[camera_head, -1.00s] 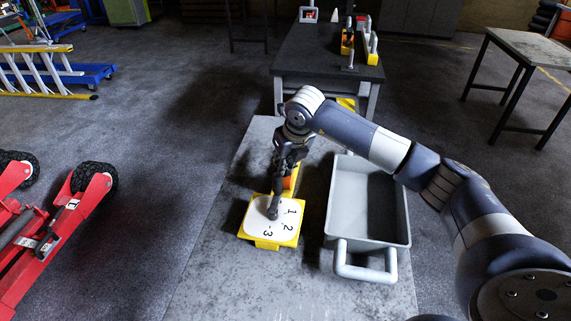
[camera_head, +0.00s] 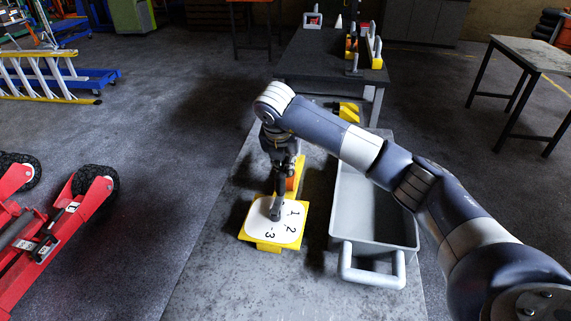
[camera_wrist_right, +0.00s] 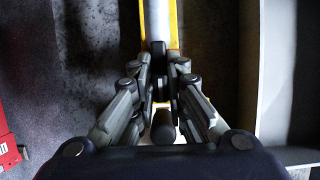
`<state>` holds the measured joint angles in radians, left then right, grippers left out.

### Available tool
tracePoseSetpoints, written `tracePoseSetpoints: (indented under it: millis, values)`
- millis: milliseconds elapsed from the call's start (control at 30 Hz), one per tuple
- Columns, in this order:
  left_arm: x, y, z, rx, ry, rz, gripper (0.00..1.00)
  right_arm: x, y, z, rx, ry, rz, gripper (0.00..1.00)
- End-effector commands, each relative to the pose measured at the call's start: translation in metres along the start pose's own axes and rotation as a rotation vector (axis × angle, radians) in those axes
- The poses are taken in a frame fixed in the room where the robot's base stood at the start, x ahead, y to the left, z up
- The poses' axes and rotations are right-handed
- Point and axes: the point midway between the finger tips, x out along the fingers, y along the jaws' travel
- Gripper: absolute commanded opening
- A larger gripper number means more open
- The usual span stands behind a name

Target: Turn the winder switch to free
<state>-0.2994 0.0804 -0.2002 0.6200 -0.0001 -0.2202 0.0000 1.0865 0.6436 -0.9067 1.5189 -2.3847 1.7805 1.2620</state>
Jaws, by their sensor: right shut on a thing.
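The winder is a yellow unit with a white dial face (camera_head: 287,229) marked 1, 2 and 3, on the grey table in the head view. Its dark switch (camera_head: 276,210) stands on the dial's upper left part, away from the numbers. My right gripper (camera_head: 282,187) points down over the unit, shut on the switch. In the right wrist view the fingers (camera_wrist_right: 161,82) are close together over the yellow unit, and a dark rounded piece shows between them. The fingers hide much of the switch. My left gripper is not in view.
A grey open bin (camera_head: 374,200) with a front handle stands close right of the dial. A dark workbench (camera_head: 315,70) with yellow and red items is behind. A red wheeled jack (camera_head: 60,235) is on the floor at left. The table front is clear.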

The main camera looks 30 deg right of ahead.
Motion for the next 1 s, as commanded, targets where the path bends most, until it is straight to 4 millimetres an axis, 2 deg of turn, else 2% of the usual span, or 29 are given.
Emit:
tracePoseSetpoints:
  millis: [500,533,600,1000]
  values:
    - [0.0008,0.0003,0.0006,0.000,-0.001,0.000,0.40,-0.0008,0.0006,0.0008,0.019,-0.001,-0.005,0.00]
    - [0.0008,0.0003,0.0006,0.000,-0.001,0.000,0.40,-0.0008,0.0006,0.0008,0.019,-0.001,-0.005,0.18]
    - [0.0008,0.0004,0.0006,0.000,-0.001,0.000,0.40,-0.0007,0.0006,0.0008,0.019,-0.001,-0.005,0.33]
    - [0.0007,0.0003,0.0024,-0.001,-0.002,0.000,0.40,-0.0047,0.0007,0.0006,0.017,-0.001,-0.005,0.33]
